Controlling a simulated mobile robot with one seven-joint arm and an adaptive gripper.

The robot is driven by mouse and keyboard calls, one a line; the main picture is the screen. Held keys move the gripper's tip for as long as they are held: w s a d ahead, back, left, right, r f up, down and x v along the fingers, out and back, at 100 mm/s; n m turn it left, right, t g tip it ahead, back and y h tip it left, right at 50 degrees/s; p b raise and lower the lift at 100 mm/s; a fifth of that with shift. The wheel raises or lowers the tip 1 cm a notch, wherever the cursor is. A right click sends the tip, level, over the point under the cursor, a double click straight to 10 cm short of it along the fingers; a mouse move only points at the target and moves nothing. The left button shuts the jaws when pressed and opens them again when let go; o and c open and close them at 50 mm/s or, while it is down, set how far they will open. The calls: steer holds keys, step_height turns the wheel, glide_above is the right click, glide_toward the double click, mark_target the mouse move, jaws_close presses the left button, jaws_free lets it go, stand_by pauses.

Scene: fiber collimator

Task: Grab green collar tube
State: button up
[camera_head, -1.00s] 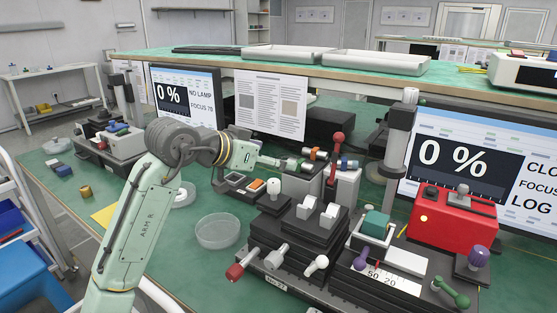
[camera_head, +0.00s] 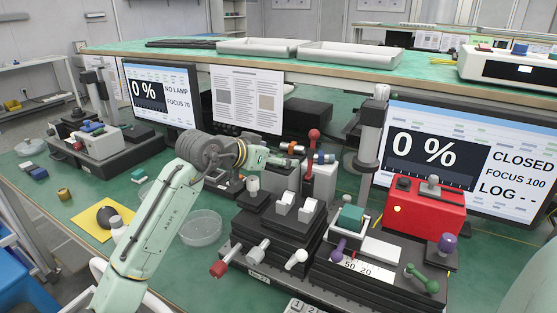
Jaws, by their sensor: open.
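My gripper (camera_head: 287,161) is at the end of my pale green arm, over the small tube rack behind the black stages. Its fingers are open and point right. A tube with an orange collar (camera_head: 296,148) and a tube with a blue collar (camera_head: 322,157) lie sideways on the grey-white rack (camera_head: 320,184), just right of my fingertips. I cannot clearly make out a green collar; that tube may be hidden by the gripper or too small to tell. I see nothing clearly held between the fingers.
A red-knobbed post (camera_head: 313,140) stands close behind the tubes. A red box (camera_head: 425,207) and a grey column (camera_head: 371,135) are to the right. A glass dish (camera_head: 201,228) sits beside my arm.

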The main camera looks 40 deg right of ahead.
steer(key=shift+c, duration=0.5)
steer(key=c, duration=1.2)
steer(key=shift+o, duration=0.2)
